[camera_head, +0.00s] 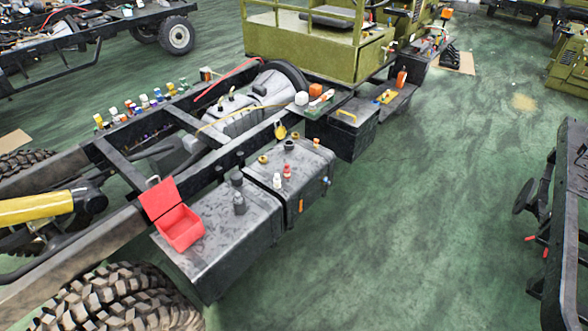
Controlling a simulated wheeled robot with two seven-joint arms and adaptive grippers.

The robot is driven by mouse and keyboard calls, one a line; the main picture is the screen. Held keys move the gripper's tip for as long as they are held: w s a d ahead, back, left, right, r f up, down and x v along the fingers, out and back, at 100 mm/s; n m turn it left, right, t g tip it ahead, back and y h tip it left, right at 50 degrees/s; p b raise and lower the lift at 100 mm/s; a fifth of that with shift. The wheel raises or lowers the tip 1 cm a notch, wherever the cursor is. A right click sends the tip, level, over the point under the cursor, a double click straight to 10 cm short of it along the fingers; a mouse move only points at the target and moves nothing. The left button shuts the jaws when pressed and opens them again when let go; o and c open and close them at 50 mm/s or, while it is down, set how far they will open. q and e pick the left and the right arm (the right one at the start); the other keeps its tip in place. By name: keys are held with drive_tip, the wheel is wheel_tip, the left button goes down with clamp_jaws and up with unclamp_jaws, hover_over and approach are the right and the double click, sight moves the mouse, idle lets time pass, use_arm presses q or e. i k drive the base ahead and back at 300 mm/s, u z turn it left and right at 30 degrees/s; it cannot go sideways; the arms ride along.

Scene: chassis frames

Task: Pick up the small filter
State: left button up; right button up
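Several small parts stand on two dark grey box-shaped tanks on the chassis, in the middle of the head view. A small dark grey cylinder with a narrower top (239,203) and a black cylinder (237,179) stand on the nearer tank (215,235). A small white piece (277,181) and a red-and-white piece (286,171) stand on the farther tank (310,165). A black cap-like piece (288,145) is behind them. They are too small to tell which is the small filter. Neither of my grippers is in view.
An open red box (180,230) sits on the nearer tank's left end. Large tyres (115,300) are at lower left. Chassis rails run diagonally, with several small coloured items along them. Green floor (430,200) is clear at right, up to another black frame (570,220).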

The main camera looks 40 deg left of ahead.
sight(238, 200)
drive_tip(key=z, duration=0.15)
drive_tip(key=i, duration=4)
drive_tip(key=u, duration=4.1)
